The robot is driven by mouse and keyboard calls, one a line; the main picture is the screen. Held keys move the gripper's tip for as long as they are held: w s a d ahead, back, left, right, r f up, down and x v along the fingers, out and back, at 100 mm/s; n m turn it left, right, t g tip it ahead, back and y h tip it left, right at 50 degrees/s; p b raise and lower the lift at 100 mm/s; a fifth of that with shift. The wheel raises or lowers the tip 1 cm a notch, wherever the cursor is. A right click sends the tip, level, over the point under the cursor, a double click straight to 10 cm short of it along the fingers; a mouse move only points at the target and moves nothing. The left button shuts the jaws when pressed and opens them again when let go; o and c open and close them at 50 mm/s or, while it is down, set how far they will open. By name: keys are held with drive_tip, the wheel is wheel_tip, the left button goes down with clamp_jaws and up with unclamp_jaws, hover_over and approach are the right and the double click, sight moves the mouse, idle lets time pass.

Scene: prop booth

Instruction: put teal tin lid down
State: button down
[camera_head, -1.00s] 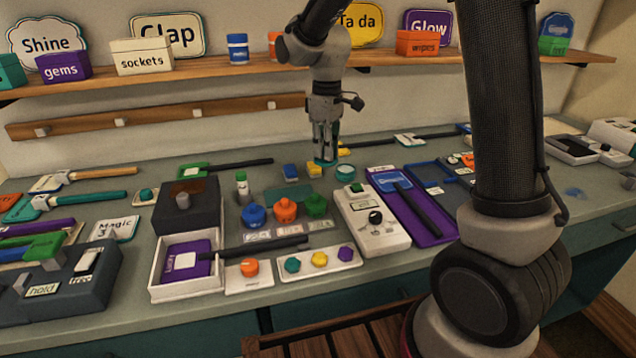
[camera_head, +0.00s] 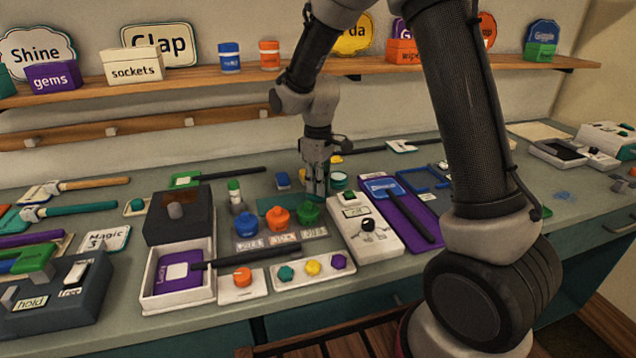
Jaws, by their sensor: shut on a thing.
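My gripper (camera_head: 317,190) points straight down near the back of the bench and is shut on the teal tin lid (camera_head: 317,196). Only a little of the lid shows at the fingertips. The lid is low over the right end of a dark green mat (camera_head: 277,204); I cannot tell whether it touches. The round teal tin (camera_head: 339,181) stands just to the right of my fingers.
Blue, orange and green pots (camera_head: 278,219) stand just in front of the mat. A white box with a dial (camera_head: 366,228) is at front right, beside a purple tray (camera_head: 401,215). A small blue block (camera_head: 283,180) lies behind the mat.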

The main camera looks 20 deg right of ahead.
drive_tip(key=shift+f, duration=0.3)
drive_tip(key=c, duration=1.5)
unclamp_jaws()
wheel_tip(320, 180, up, 13)
drive_tip(key=s+d+r+m+t, duration=0.2)
drive_tip(key=s+d+r+m, duration=0.1)
drive_tip(key=s+d+r, duration=0.6)
drive_tip(key=s+d+f+m+t, duration=0.1)
drive_tip(key=s+d+m, duration=0.2)
drive_tip(key=s, duration=0.5)
drive_tip(key=s+d+f+m+t, duration=0.1)
drive_tip(key=s+d+m, duration=0.2)
drive_tip(key=s, duration=0.6)
drive_tip(key=shift+s, duration=0.25)
drive_tip(key=shift+r, duration=0.1)
